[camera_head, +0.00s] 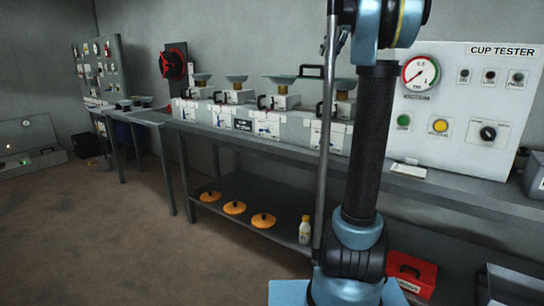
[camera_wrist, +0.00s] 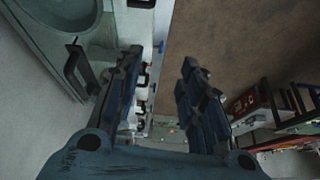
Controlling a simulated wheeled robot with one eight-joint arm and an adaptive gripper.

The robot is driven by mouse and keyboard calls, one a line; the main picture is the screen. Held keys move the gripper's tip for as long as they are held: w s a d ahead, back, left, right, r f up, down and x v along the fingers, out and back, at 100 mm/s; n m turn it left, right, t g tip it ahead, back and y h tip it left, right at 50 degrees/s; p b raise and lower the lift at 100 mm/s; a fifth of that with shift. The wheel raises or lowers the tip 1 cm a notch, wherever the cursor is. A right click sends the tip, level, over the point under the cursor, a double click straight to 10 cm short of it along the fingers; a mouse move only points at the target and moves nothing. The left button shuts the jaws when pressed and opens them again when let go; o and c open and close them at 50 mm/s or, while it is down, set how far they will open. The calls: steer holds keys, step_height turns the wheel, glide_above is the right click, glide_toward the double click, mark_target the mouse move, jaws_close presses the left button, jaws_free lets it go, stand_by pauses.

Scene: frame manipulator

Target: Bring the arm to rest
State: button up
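My arm (camera_head: 375,140) stands upright at the right of the head view, in front of the workbench. Its upper part runs out of the top of the picture, so the gripper does not show there. In the wrist view my gripper (camera_wrist: 160,60) has its two dark blue fingers spread apart. Nothing is held between them; floor and distant things show through the gap. A grey dish-like pan (camera_wrist: 62,14) and a dark handle (camera_wrist: 78,66) lie beside the left finger; whether they touch it cannot be told.
A long grey bench (camera_head: 270,146) carries several white boxes with pans. A cup tester panel (camera_head: 465,100) stands at its right. The brown floor at left is clear.

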steer(key=s+a+f+m+h, duration=0.1)
steer(key=s+f+m, duration=0.2)
steer(key=s+f, duration=0.9)
steer(key=s+a+f+m+h, duration=0.1)
steer(key=s+f+m+h, duration=0.1)
steer(key=s+f, duration=1)
steer(key=s+a+f+m+g+h, duration=0.1)
steer(key=s+f+m, duration=0.3)
steer(key=s+f, duration=0.9)
step_height(320, 180, down, 14)
steer(key=shift+r+m, duration=0.1)
steer(key=shift+m, duration=0.2)
steer(key=shift+a, duration=0.1)
steer(key=shift+w+f, duration=0.25)
steer(key=shift+w, duration=0.15)
